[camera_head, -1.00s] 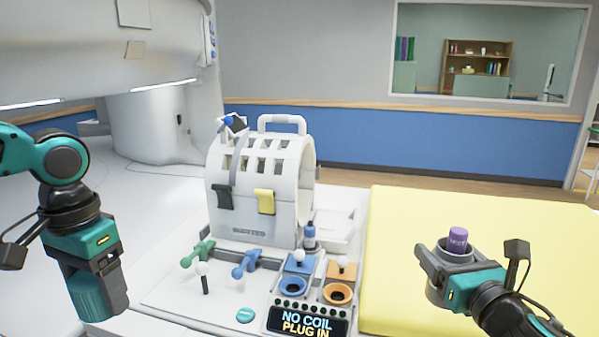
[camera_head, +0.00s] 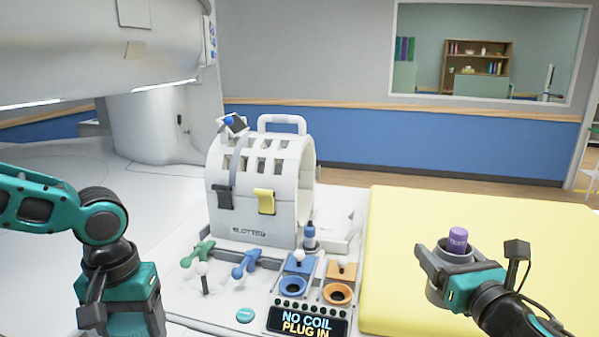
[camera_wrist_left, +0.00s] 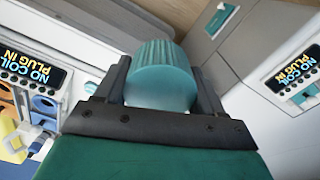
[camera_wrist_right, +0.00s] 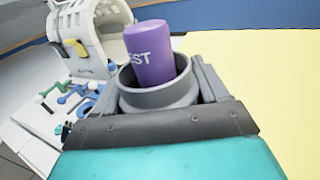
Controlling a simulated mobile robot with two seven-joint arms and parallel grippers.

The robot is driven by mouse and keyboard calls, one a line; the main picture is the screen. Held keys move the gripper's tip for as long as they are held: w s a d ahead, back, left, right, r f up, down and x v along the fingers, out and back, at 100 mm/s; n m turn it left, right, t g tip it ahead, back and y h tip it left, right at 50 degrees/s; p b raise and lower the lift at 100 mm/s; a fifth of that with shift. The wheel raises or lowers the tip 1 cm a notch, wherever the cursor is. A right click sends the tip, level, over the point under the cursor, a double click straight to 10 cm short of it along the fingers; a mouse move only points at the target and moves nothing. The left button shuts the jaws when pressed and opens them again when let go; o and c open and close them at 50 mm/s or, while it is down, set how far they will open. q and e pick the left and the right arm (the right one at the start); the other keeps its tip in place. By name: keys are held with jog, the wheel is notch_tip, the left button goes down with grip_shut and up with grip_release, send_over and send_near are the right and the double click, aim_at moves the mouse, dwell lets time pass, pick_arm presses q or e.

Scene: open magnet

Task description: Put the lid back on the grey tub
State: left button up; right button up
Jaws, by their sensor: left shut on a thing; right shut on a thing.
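The grey tub (camera_head: 437,291) is held by my right gripper (camera_head: 445,262), above the yellow pad. In the right wrist view the tub (camera_wrist_right: 160,95) is open at the top, and a purple cylinder (camera_wrist_right: 150,52) with white lettering stands tilted out of it. The purple cylinder also shows in the head view (camera_head: 458,240). My left gripper (camera_wrist_left: 160,85) is shut on a teal ribbed lid (camera_wrist_left: 160,75). In the head view the left fingers and the lid are out of sight below the picture's bottom edge.
A white slotted coil (camera_head: 255,190) stands on the white table in the middle. In front of it are green and blue knobs, blue and orange sockets (camera_head: 293,285), and a "NO COIL PLUG IN" display (camera_head: 308,321). A yellow pad (camera_head: 480,210) covers the right side.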

pick_arm(q)
jog(key=s+a+r+n, duration=0.1)
jog(key=a+r+n, duration=0.25)
jog(key=a, duration=0.95)
pick_arm(e)
jog(key=shift+r, duration=0.1)
pick_arm(q)
jog(key=s+a+f+n, duration=0.2)
jog(key=s+a+f, duration=0.2)
jog(key=s+a, duration=0.3)
jog(key=shift+a, duration=0.75)
jog(key=shift+s+n, duration=0.15)
jog(key=shift+n, duration=0.1)
jog(key=shift+s+f, duration=0.15)
jog(key=shift+f, duration=0.05)
jog(key=shift+d+f, duration=0.1)
jog(key=shift+f, duration=0.05)
